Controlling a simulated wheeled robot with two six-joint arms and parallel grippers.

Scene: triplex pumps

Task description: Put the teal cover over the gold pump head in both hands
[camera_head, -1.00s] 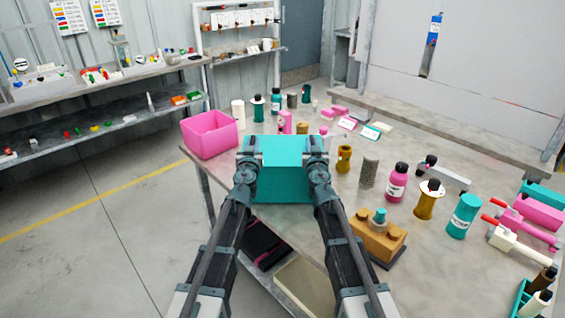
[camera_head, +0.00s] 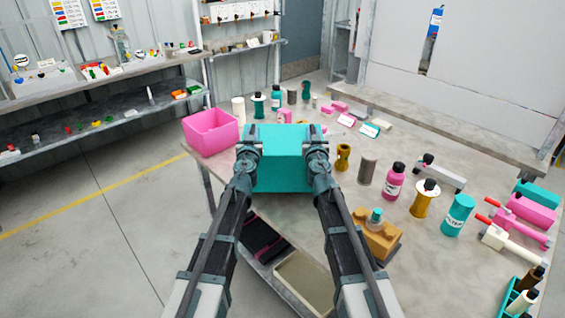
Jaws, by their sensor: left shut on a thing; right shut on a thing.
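The teal cover (camera_head: 283,167) is a box held between my two grippers, over the table's left edge. My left gripper (camera_head: 250,146) is shut on its left side. My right gripper (camera_head: 315,147) is shut on its right side. The gold pump head (camera_head: 379,238) is a gold-orange block with a teal fitting on top. It sits on a dark base near the table's front edge, right of and nearer than the cover. The cover is apart from it.
A pink open bin (camera_head: 211,133) stands left of the cover.

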